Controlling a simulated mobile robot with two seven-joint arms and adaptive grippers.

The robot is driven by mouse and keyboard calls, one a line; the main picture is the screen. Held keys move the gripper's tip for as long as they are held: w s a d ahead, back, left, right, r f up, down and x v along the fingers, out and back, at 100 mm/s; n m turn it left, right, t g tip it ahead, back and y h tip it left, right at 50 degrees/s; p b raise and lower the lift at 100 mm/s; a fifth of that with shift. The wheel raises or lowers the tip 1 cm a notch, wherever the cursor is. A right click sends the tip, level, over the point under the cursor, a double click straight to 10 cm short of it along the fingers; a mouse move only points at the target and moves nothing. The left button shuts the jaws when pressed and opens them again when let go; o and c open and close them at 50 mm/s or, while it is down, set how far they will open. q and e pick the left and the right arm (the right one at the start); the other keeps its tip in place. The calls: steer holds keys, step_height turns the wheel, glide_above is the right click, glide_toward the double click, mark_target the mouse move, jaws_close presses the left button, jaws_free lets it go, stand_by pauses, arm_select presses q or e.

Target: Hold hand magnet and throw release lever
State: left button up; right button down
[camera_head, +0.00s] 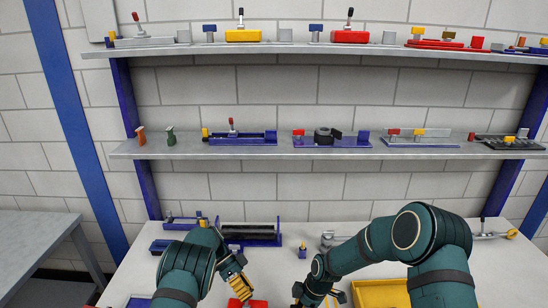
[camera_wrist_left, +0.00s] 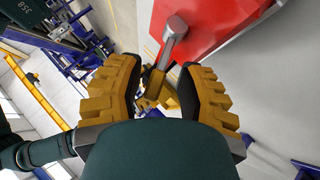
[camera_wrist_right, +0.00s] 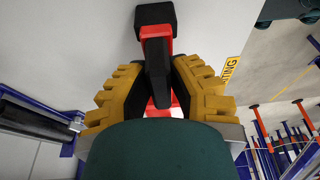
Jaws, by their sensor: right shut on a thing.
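My left gripper (camera_head: 238,283) is over the table's front part. In the left wrist view its yellow, black-padded fingers (camera_wrist_left: 160,92) are open, spread on both sides of a lever's yellow end (camera_wrist_left: 152,88). The lever has a grey metal arm (camera_wrist_left: 175,36) on a red housing (camera_wrist_left: 210,22); I take it for the release lever. My right gripper (camera_head: 328,295) is low in the head view, partly cut off. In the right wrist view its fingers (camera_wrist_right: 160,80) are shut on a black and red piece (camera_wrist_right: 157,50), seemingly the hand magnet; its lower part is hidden.
A yellow tray (camera_head: 380,293) is beside my right gripper. A blue fixture with a black roller (camera_head: 248,233) stands at the table's back. A small blue and yellow item (camera_head: 302,250) stands mid-table. Two shelves (camera_head: 180,152) above carry several devices.

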arm_select(q)
steer(key=shift+r, duration=0.1)
steer(key=w+a+r, duration=0.1)
steer(key=r, duration=0.3)
steer(key=w+a+r, duration=0.1)
steer(key=a+r, duration=0.1)
steer(key=r, duration=0.2)
steer(key=w+a+r, duration=0.1)
steer(key=r, duration=0.3)
steer(key=shift+w+a+r, duration=0.15)
steer(key=shift+w+r, duration=0.15)
steer(key=shift+w, duration=0.1)
stand_by(0.8)
arm_select(e)
steer(key=c, duration=0.9)
jaws_free()
